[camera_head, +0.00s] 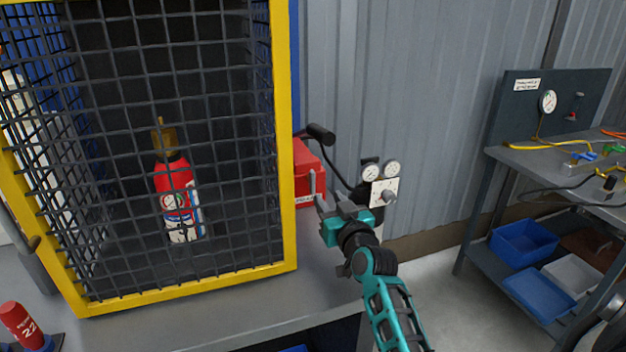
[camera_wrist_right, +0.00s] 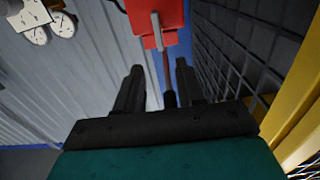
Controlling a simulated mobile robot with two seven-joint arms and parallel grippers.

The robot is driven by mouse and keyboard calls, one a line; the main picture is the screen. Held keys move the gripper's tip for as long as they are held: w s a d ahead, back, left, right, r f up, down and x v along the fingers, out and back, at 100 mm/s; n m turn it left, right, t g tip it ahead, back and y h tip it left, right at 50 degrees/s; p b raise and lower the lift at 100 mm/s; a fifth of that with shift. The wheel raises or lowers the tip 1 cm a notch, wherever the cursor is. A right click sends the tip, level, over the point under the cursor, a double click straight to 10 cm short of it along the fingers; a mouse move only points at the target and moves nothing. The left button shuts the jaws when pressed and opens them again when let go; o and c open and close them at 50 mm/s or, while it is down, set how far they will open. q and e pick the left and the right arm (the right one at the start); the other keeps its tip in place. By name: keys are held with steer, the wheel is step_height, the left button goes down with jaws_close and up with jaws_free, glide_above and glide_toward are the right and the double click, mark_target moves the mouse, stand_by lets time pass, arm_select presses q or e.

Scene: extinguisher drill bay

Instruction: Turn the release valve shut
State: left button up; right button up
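The release valve appears to be the red box (camera_head: 306,172) with a light grey lever (camera_head: 313,184) on its front, just right of the yellow-framed cage. In the right wrist view, the red box (camera_wrist_right: 152,14) and its grey lever (camera_wrist_right: 157,32) are beyond the fingertips. My right gripper (camera_head: 333,201) is close in front of the box, to the lever's right in the head view. In the wrist view, the right gripper (camera_wrist_right: 158,82) has its two dark fingers apart, with nothing clearly held. A dark-tipped rod (camera_wrist_right: 169,97) shows between them, beyond. My left gripper is out of view.
The mesh cage (camera_head: 285,150) holds a red extinguisher (camera_head: 174,190). Gauges (camera_head: 371,172) and a white plate with a knob (camera_head: 384,193) are right of the gripper. A black-gripped handle (camera_head: 321,133) rises above the box. A workbench (camera_head: 565,160) stands at right.

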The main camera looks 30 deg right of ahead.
mark_target(313, 179)
steer(key=b+x, duration=0.1)
steer(key=x, duration=0.9)
steer(key=shift+w, duration=0.25)
steer(key=shift+c, duration=0.3)
jaws_close()
